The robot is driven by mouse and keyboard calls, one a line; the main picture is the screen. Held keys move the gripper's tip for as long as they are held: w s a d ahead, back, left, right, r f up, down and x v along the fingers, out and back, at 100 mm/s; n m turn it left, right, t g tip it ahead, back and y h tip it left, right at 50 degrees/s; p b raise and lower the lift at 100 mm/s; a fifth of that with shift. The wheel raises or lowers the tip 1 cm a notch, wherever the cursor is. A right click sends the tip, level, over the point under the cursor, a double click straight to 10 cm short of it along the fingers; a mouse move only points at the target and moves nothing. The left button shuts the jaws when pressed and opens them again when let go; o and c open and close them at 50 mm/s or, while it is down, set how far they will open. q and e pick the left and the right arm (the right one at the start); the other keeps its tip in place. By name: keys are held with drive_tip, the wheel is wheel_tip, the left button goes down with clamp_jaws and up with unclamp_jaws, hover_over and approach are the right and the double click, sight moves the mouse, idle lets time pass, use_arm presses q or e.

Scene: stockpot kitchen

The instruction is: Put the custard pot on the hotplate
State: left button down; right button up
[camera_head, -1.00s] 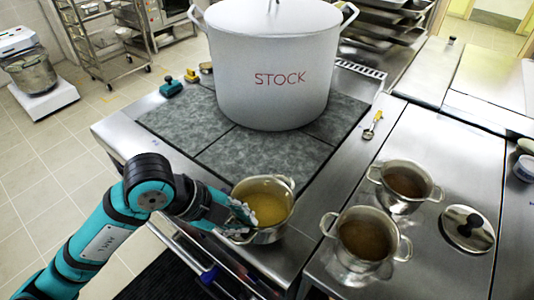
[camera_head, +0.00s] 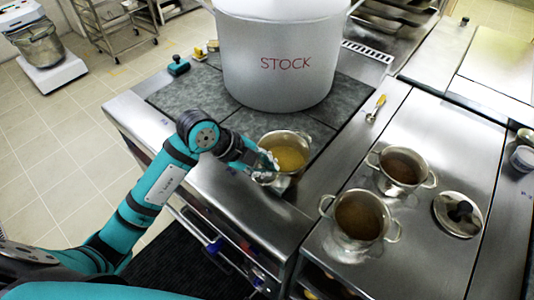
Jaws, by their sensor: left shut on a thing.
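The custard pot (camera_head: 289,155), a small steel pot with yellow contents, is at the front right part of the hotplate (camera_head: 196,96), a dark grey tiled surface. The pot overlaps the hotplate's front right edge in the picture; I cannot tell whether it rests on it or is held just above. My left gripper (camera_head: 266,166) is shut on the pot's near left side, where its fingers hide the handle. The pot looks upright. My right gripper is out of view.
A large white stockpot (camera_head: 278,62) marked STOCK covers the hotplate's back. Two small pots with brown contents (camera_head: 400,168) (camera_head: 359,218) and a lid (camera_head: 458,213) stand on the steel counter at right. A yellow-handled tool (camera_head: 376,107) lies beside the hotplate.

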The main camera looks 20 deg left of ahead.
use_arm(q)
drive_tip(key=w, duration=0.2)
drive_tip(key=w+a+p, duration=0.1)
drive_tip(key=w, duration=0.2)
drive_tip(key=shift+a, duration=0.15)
drive_tip(key=shift+f+p, duration=0.6)
drive_tip(key=shift+f, duration=1.25)
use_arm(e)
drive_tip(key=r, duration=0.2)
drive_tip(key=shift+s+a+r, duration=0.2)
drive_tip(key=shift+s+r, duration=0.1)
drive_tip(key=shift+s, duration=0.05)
use_arm(q)
drive_tip(key=shift+f, duration=0.1)
drive_tip(key=c, duration=1.5)
unclamp_jaws()
drive_tip(key=shift+s, duration=0.1)
drive_tip(key=b+v, duration=0.2)
drive_tip(key=v, duration=1)
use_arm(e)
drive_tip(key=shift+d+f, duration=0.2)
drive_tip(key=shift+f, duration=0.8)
